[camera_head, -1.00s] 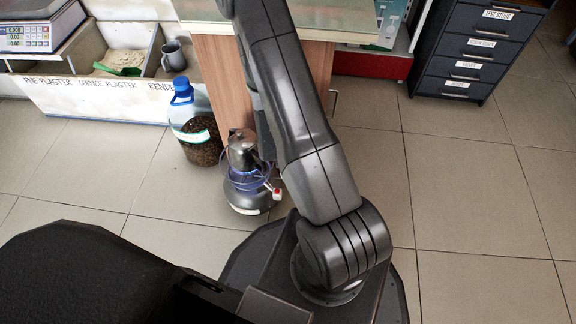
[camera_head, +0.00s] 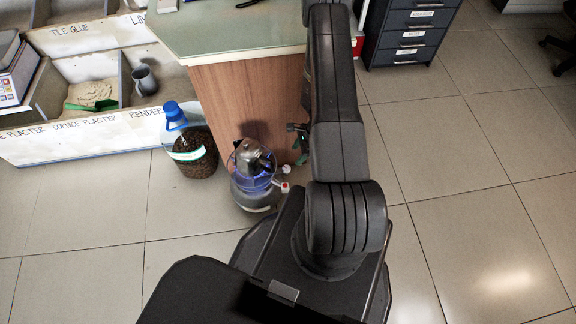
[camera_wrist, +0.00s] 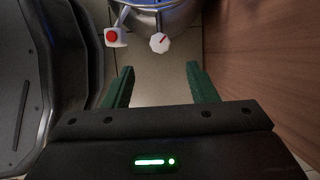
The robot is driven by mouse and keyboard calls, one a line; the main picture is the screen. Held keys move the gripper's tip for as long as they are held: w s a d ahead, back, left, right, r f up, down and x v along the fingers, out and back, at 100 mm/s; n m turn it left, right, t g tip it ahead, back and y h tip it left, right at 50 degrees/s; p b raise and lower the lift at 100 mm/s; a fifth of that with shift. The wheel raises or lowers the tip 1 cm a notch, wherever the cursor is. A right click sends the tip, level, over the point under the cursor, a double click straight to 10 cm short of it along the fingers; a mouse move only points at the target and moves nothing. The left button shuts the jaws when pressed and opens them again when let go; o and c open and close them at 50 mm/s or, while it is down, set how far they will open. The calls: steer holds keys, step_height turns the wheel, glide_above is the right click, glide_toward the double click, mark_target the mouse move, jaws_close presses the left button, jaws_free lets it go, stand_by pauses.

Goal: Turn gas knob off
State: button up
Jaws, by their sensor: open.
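A round white knob with a red mark (camera_wrist: 160,42) sits on the front of a rounded glass and metal appliance at the top of the wrist view. In the head view the same white knob (camera_head: 286,169) sticks out at the appliance's right side. A white block with a red button (camera_wrist: 113,37) is left of the knob in the wrist view. The appliance (camera_head: 257,192) stands on the floor with a metal pot (camera_head: 246,157) on top. My gripper (camera_wrist: 161,78) is open and empty, its green fingers apart, short of the knob. It is partly hidden behind my arm in the head view.
A wooden counter (camera_head: 245,95) rises close to the right of my gripper. A blue-capped water bottle (camera_head: 190,148) stands left of the appliance. Plaster bins (camera_head: 85,137) line the back left. A drawer cabinet (camera_head: 410,35) is at the back. The floor at right is clear.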

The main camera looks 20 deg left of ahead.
mark_target(287, 168)
steer(key=b+x, duration=0.1)
steer(key=x, duration=0.9)
steer(key=shift+s+f+b, duration=0.1)
steer(key=shift+f+b, duration=0.15)
steer(key=shift+b, duration=0.05)
steer(key=c, duration=1)
